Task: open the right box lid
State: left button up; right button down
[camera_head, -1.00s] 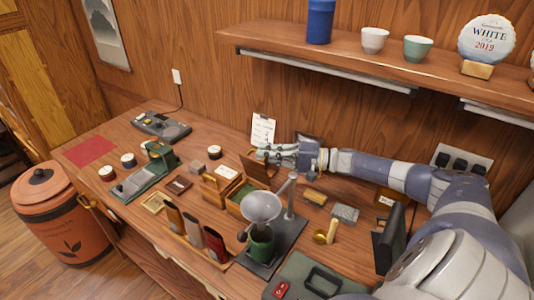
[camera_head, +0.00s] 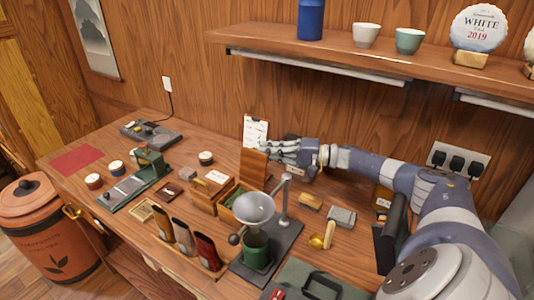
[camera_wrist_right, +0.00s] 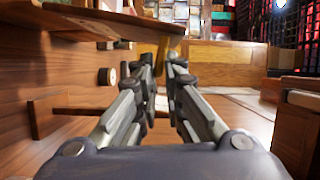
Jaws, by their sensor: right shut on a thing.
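The right box (camera_head: 229,202) is a small wooden box with green contents, on the table left of the metal funnel. Its wooden lid (camera_head: 254,170) stands steeply up at the box's back edge. My right gripper (camera_head: 276,151) is at the lid's upper right edge, with its fingers shut on the lid. In the right wrist view the fingers (camera_wrist_right: 164,72) are close together, with a narrow brass-coloured piece between the tips. The exact contact is partly hidden by the fingers. My left gripper is not in view.
The funnel (camera_head: 254,207) over a green cup (camera_head: 257,250) stands close in front. A white card (camera_head: 256,131) leans behind the lid. A shelf (camera_head: 330,58) overhangs the back.

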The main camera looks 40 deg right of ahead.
jog(key=c, duration=1.8)
grip_release()
jog(key=shift+s+a+f, duration=0.1)
jog(key=shift+s+f, duration=0.05)
jog(key=shift+f, duration=0.55)
jog(key=shift+o, duration=0.2)
